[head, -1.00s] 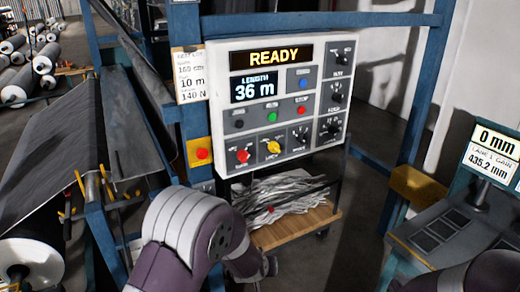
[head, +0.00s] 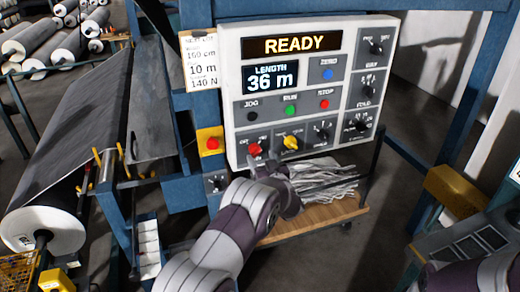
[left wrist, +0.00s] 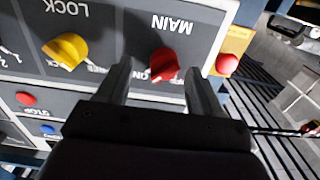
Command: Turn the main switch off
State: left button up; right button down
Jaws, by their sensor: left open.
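The main switch (head: 256,150) is a red knob at the lower left of the white control panel (head: 232,90). In the left wrist view, the picture is upside down, and the red knob (left wrist: 163,63) sits under the word MAIN. Its narrow end appears to point toward the ON mark; the OFF mark is partly hidden by a finger. My left gripper (left wrist: 159,70) is open, its fingers on either side of the knob, with no clear contact. In the head view my wrist hides most of this gripper below the switch. My right gripper is out of view.
A yellow lock knob (head: 291,143) is next to the main switch. A red button on a yellow box (head: 211,143) is on the other side. A cart (head: 320,219) with grey scraps stands below the panel. Blue frame posts and a grey roll (head: 45,225) are at the left.

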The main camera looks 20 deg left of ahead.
aim_at(256, 151)
pick_arm(q)
jog(key=shift+w+a+r, duration=0.15)
jog(key=shift+w+a, duration=0.2)
jog(key=shift+a, duration=0.25)
jog(key=shift+w+a+r, duration=0.15)
jog(key=shift+w+a, duration=0.15)
jog(key=shift+a, duration=0.25)
jog(key=shift+w+d+f, duration=0.2)
jog(key=shift+w, duration=0.1)
jog(key=shift+a, duration=0.15)
jog(key=c, duration=1.1)
jog(key=shift+o, duration=0.2)
jog(key=shift+f+n+b, duration=0.1)
jog(key=shift+n+b, duration=0.2)
jog(key=shift+b, duration=0.3)
jog(key=shift+n+b, duration=8.7)
jog(key=shift+b, duration=1.95)
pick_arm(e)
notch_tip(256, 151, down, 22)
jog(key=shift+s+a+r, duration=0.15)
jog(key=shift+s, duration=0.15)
